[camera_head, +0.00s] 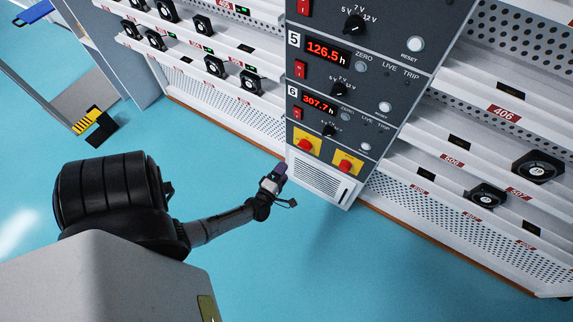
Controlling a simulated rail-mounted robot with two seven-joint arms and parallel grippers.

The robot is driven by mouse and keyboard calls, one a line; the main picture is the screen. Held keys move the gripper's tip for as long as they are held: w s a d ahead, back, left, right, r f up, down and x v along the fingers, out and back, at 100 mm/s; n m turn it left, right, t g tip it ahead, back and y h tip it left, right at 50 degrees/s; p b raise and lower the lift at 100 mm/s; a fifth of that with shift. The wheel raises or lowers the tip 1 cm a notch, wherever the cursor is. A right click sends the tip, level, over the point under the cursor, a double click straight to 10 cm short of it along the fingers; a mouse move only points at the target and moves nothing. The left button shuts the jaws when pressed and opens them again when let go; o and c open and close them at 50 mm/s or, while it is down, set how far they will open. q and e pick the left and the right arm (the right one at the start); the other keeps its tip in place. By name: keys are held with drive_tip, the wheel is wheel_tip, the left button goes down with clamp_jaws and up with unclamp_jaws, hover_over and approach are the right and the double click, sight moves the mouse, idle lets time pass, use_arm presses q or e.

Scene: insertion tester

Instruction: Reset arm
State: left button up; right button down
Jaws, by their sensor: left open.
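My left arm reaches in from the left, past a large black ribbed joint of mine. My left gripper (279,177) is at its end, small in view, open, in front of the lower left side of the grey control panel (345,95). I see nothing held in it, though its fingers are too small to make out well. It appears apart from the panel, but the gap is hard to judge. My right gripper is not in view.
The panel has red displays, knobs and two red buttons on yellow plates (308,145). White shelves with small black fans stand on the left (190,75) and right (460,110). A black and yellow item (97,125) stands at left. The blue floor (330,260) is clear.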

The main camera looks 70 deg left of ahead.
use_arm(q)
drive_tip(key=shift+s+d, duration=0.15)
drive_tip(key=shift+s, duration=0.15)
idle(0.5)
drive_tip(key=shift+w, duration=0.1)
